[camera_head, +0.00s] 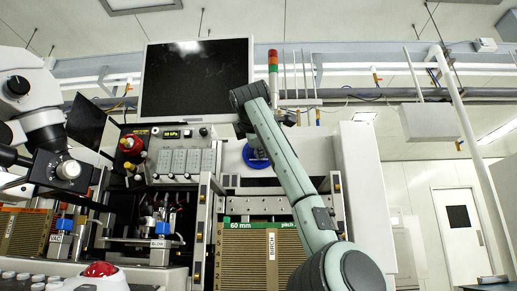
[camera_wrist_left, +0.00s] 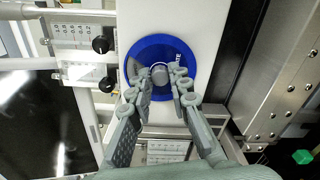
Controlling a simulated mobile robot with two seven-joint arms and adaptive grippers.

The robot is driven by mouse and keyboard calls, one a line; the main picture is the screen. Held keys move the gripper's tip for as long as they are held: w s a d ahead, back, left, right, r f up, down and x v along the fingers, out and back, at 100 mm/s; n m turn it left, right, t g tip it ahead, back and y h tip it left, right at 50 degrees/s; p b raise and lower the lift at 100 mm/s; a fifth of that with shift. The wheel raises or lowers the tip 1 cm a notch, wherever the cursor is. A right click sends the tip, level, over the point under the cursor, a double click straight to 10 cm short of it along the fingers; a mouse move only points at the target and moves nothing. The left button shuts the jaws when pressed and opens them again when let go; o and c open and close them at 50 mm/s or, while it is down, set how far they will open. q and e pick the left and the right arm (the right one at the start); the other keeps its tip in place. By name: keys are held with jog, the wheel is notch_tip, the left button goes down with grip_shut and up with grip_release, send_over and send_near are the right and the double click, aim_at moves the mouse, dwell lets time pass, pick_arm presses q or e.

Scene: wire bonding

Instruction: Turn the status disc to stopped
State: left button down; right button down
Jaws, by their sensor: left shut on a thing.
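The status disc (camera_wrist_left: 134,57) is blue with a grey knob (camera_wrist_left: 160,74) at its centre, mounted on a white panel. Light lettering shows on its right side, partly covered by a finger, so I cannot read which status it shows. My left gripper (camera_wrist_left: 161,78) is shut on the knob, with one finger on each side. In the head view the disc (camera_head: 256,158) shows in part beside my arm, below the monitor. The fingers are hard to make out there. My right gripper is in neither view.
A dark monitor (camera_head: 195,78) stands above the disc. A control panel (camera_head: 180,155) with knobs is to the left. A red-and-green signal light (camera_head: 273,72) stands behind. A slotted magazine (camera_head: 255,258) marked 60 mm sits below. A red button (camera_head: 100,269) is at lower left.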

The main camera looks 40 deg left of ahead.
pick_arm(q)
jog(key=shift+f+m, duration=0.1)
jog(key=shift+m, duration=0.6)
jog(key=c, duration=1.4)
grip_release()
jog(key=v, duration=1.2)
